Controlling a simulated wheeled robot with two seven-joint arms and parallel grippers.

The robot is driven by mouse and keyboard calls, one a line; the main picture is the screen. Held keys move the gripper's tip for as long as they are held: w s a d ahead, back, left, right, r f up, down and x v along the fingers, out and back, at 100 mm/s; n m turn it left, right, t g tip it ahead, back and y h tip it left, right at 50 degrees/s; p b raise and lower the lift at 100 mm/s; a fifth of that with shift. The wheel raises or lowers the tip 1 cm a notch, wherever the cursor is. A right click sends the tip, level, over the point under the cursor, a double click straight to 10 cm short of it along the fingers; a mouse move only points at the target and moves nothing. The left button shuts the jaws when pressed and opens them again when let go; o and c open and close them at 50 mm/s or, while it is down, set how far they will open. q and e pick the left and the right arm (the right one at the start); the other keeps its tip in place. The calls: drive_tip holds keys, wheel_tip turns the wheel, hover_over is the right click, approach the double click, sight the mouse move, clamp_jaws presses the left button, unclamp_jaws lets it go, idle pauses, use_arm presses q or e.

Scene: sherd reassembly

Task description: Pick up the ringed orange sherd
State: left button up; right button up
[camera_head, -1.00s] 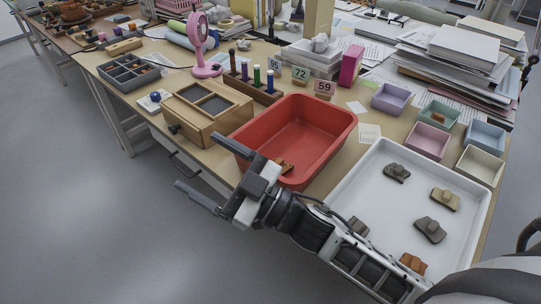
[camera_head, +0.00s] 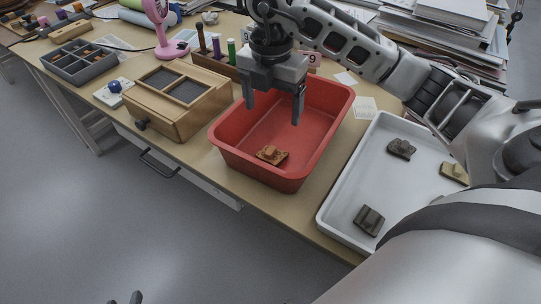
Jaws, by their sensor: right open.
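An orange-brown sherd (camera_head: 271,155) with a raised block on top lies on the floor of the red bin (camera_head: 325,150), toward its near left end. A ring on it is too small to make out. My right gripper (camera_head: 273,113) is open and empty over the bin, its two fingers pointing down. In the picture it is above the sherd and apart from it. Only dark tips of my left gripper (camera_head: 124,299) show at the bottom edge, far from the bin.
The white tray (camera_head: 330,217) right of the bin holds dark sherds (camera_head: 401,148) (camera_head: 369,220) and a tan sherd (camera_head: 454,172); my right arm hides part of it. A wooden box (camera_head: 180,124) stands close left of the bin. A pink fan (camera_head: 166,30) stands behind.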

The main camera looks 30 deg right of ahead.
sight(274, 149)
wheel_tip(274, 149, down, 12)
drive_tip(key=shift+s+d+r, duration=0.1)
drive_tip(key=shift+d+r, duration=0.05)
drive_tip(key=shift+r, duration=0.1)
idle(0.3)
drive_tip(key=c, duration=1.1)
